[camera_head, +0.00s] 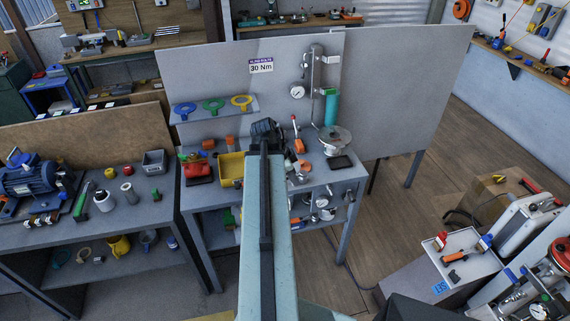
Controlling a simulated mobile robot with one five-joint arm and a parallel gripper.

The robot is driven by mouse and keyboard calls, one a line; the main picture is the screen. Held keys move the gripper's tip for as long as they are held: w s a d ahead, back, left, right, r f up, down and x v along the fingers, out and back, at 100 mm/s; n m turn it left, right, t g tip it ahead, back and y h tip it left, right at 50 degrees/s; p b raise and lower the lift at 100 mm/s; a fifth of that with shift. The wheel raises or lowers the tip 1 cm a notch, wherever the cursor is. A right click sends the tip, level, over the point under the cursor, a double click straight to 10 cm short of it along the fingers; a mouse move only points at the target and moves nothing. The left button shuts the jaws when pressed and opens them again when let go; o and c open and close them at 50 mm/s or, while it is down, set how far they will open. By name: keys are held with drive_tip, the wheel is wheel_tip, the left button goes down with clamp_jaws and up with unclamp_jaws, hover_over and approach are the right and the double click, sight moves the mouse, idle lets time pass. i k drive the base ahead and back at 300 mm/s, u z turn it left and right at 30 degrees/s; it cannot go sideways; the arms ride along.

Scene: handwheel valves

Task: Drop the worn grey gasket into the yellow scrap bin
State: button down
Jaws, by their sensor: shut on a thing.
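The yellow scrap bin (231,168) stands open on the middle workbench, just left of my arm. My gripper (266,130) is the dark end of my arm, above the back of that bench and right of the bin. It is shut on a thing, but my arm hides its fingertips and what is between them. I cannot make out the worn grey gasket anywhere in the open.
A shelf (215,110) behind holds blue, green and yellow rings. A red-based device (197,170) stands left of the bin. Right of my arm are a valve with a grey handwheel (335,136) and a teal cylinder (331,108). A grey panel (405,95) stands behind.

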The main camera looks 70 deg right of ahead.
sight(241, 169)
drive_tip(key=i, duration=1)
drive_tip(key=z, duration=0.05)
